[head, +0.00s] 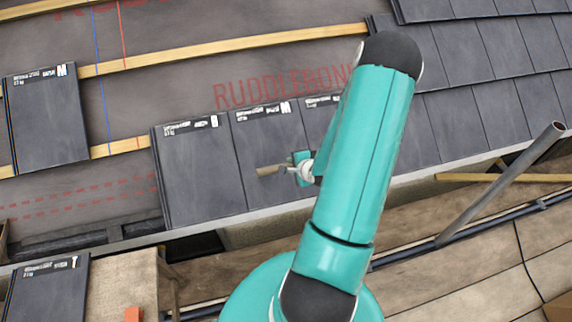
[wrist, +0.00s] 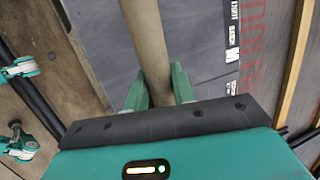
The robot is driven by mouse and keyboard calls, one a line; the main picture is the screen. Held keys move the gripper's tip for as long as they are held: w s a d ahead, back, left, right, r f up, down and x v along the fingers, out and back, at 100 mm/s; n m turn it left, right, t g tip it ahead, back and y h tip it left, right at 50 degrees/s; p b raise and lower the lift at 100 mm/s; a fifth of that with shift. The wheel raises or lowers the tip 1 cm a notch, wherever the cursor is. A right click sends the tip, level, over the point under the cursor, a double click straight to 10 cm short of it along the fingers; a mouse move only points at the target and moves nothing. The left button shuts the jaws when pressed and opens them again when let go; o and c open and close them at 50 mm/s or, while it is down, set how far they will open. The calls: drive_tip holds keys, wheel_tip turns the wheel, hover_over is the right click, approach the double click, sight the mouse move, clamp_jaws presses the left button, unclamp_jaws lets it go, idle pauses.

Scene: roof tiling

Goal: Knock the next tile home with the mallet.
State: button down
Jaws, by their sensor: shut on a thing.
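My gripper (wrist: 158,88) is shut on a tan, round wooden handle, which I take to be the mallet's (wrist: 145,35). The handle runs out of the top of the wrist view, so the mallet head is not seen there. In the head view my gripper (head: 304,168) is partly behind my arm, over the lower tile row, and a short tan piece of the mallet (head: 268,170) sticks out to its left. The leftmost tile (head: 197,180) of that row lies beside a second tile (head: 268,145). I cannot tell whether the mallet touches a tile.
A separate tile (head: 45,120) lies across the battens at the left, with bare underlay (head: 165,95) between. Another tile (head: 45,292) is at the lower left. A grey scaffold pole (head: 500,185) slants up at the right. Wooden boards (head: 480,255) lie below the eave.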

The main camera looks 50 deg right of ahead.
drive_tip(key=shift+w+f, duration=0.35)
drive_tip(key=shift+w+d+f, duration=0.3)
drive_tip(key=shift+w+f, duration=0.1)
drive_tip(key=shift+f, duration=0.4)
drive_tip(key=shift+w+d+f, duration=0.35)
drive_tip(key=shift+f, duration=0.45)
drive_tip(key=shift+w+d+f, duration=0.3)
drive_tip(key=shift+w+f, duration=0.1)
drive_tip(key=shift+f, duration=0.4)
drive_tip(key=w+f, duration=0.1)
drive_tip(key=f, duration=0.1)
drive_tip(key=w+d+f, duration=0.1)
drive_tip(key=f, duration=0.1)
drive_tip(key=w+d+f, duration=0.1)
drive_tip(key=f, duration=0.1)
drive_tip(key=shift+w+f, duration=0.15)
drive_tip(key=shift+f, duration=0.25)
drive_tip(key=shift+d+r, duration=0.1)
drive_tip(key=shift+r, duration=0.1)
drive_tip(key=shift+s+r, duration=0.25)
drive_tip(key=shift+r, duration=0.25)
drive_tip(key=s+a+r, duration=0.2)
drive_tip(key=s+r, duration=0.1)
drive_tip(key=r, duration=0.3)
drive_tip(key=shift+s+a+r, duration=0.25)
drive_tip(key=shift+a+r, duration=0.1)
drive_tip(key=shift+r, duration=0.05)
